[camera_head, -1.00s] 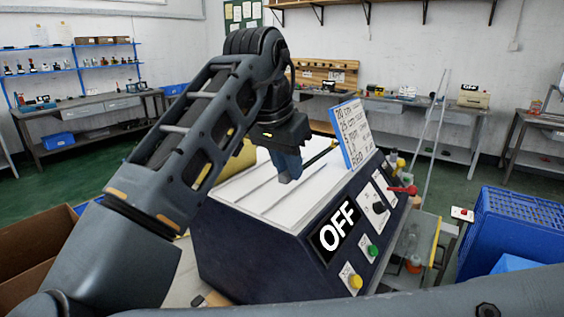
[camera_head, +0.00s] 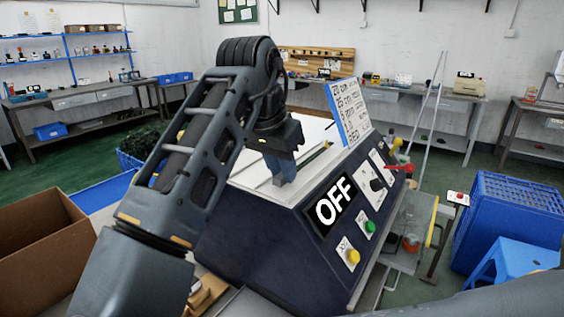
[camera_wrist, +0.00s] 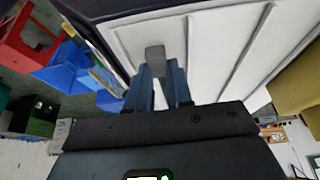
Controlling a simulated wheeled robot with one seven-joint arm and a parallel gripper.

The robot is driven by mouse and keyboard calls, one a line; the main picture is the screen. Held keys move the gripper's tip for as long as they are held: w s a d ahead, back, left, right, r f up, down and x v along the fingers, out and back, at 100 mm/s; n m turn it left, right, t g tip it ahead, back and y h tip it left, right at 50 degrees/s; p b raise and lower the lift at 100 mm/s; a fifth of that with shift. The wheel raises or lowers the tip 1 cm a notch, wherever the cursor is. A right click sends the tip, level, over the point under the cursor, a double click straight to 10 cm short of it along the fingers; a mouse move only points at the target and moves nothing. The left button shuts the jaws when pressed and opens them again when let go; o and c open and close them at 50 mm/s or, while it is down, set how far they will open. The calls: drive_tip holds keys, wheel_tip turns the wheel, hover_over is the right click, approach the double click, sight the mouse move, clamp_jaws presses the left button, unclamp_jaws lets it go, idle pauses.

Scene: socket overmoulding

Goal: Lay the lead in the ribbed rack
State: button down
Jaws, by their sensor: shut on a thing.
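My gripper (camera_head: 280,170) is over the white top (camera_head: 252,178) of a dark machine marked OFF, near its front edge. In the wrist view, its two blue-grey fingers (camera_wrist: 161,88) are close together. A small grey block (camera_wrist: 155,57) shows at their tips, against the white top. It looks like an end of the lead; no cord is visible from it. The white top has long thin raised lines across it, so it may be the ribbed rack; I cannot tell for certain. The arm hides part of the top in the head view.
A sign board (camera_head: 350,110) stands at the back of the machine. Buttons and a red lever (camera_head: 402,168) are on its sloping front. A cardboard box (camera_head: 40,235) is at left, and a blue crate (camera_head: 515,215) and blue stool (camera_head: 512,268) are at right.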

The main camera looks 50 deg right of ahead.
drive_tip(key=shift+f, duration=0.3)
drive_tip(key=c, duration=0.9)
unclamp_jaws()
drive_tip(key=shift+c, duration=0.2)
drive_tip(key=shift+r, duration=0.1)
drive_tip(key=v, duration=0.7)
drive_tip(key=shift+r, duration=0.35)
drive_tip(key=shift+a, duration=0.2)
